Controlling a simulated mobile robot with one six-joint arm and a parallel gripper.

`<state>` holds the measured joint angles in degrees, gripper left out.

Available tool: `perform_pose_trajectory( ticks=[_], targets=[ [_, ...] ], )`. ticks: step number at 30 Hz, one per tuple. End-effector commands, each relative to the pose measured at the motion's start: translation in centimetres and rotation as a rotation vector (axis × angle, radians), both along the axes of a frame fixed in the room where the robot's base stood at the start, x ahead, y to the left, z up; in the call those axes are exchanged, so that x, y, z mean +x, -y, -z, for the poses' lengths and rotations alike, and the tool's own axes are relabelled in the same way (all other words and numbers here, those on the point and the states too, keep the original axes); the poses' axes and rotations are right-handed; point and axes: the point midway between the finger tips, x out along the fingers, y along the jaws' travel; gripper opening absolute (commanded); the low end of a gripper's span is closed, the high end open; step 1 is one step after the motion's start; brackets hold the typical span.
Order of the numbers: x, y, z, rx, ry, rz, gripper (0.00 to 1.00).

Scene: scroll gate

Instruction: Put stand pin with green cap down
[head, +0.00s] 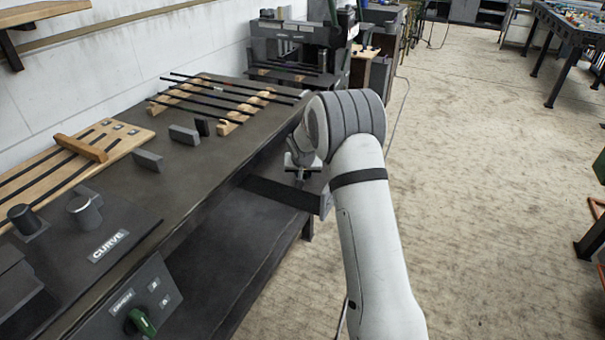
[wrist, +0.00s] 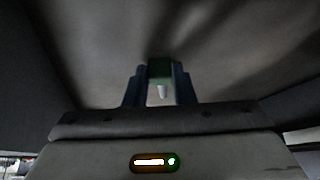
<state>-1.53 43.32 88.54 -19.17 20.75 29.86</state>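In the wrist view, a dark green block, apparently the green cap of the stand pin (wrist: 160,68), sits between the two fingers of my gripper (wrist: 159,82). A short pale cylinder shows just below the green and looks like part of the same pin. The fingers appear shut on it. In the head view my gripper (head: 301,166) is low at the right edge of the workbench, mostly hidden behind my arm. The pin cannot be made out there.
The dark workbench (head: 185,190) runs along the left wall. It carries a wooden rack with black rods (head: 225,98), a grooved board (head: 75,160), small grey blocks and a CURVE panel (head: 109,245). A dark bar (head: 283,193) juts out beside my gripper.

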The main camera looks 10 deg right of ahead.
Motion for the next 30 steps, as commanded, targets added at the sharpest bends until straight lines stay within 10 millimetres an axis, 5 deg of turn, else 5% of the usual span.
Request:
perform_pose_trajectory(
  ticks=[8, 18, 30],
  targets=[
    [0.0, -0.1, 0.0, 0.0, 0.0, -0.001, 0.45],
    [-0.1, -0.1, -0.6, 0.0, 0.001, -0.001, 0.45],
    [-3.9, -1.0, -7.5, 0.0, 0.002, -0.003, 0.45]
  ],
)
